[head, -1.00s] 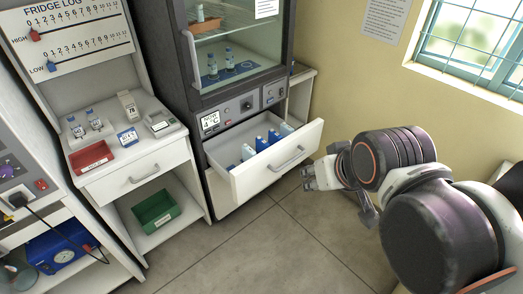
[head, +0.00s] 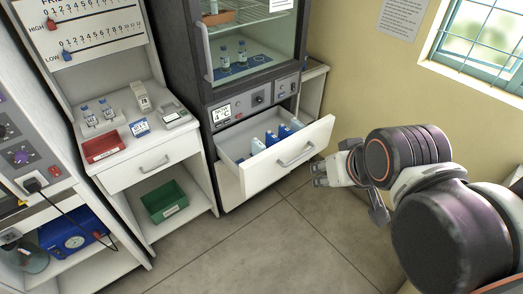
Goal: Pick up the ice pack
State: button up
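Several ice packs stand in the open white drawer (head: 262,170) under the glass-fronted cabinet. Some are blue, such as one blue ice pack (head: 284,131), and one is pale, a light ice pack (head: 257,146). Their lower parts are hidden by the drawer front. A small blue item (head: 239,160) lies at the drawer's left side. My gripper (head: 318,174) is to the right of the drawer front, outside it and apart from the packs. It holds nothing that I can see. Its fingers are too small to tell how far they are apart.
The glass-fronted cabinet (head: 262,95) holds bottles. A side counter (head: 140,150) at left carries a red tray (head: 103,146), vials and small devices. A green bin (head: 165,201) sits on the shelf below. The floor (head: 240,240) before the drawer is clear.

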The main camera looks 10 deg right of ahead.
aim_at(257, 146)
jog(key=z, duration=0.25)
jog(key=j+z, duration=0.95)
jog(key=k+j+z, duration=0.15)
jog(key=j+z, duration=0.3)
jog(key=k+j, duration=0.2)
jog(key=j, duration=0.2)
jog(key=k+j+z, duration=0.1)
jog(key=j, duration=0.3)
jog(key=k+j, duration=0.25)
jog(key=k+j+z, duration=0.1)
jog(key=j, duration=0.4)
jog(key=k+j+z, duration=0.1)
jog(key=k+j, duration=0.2)
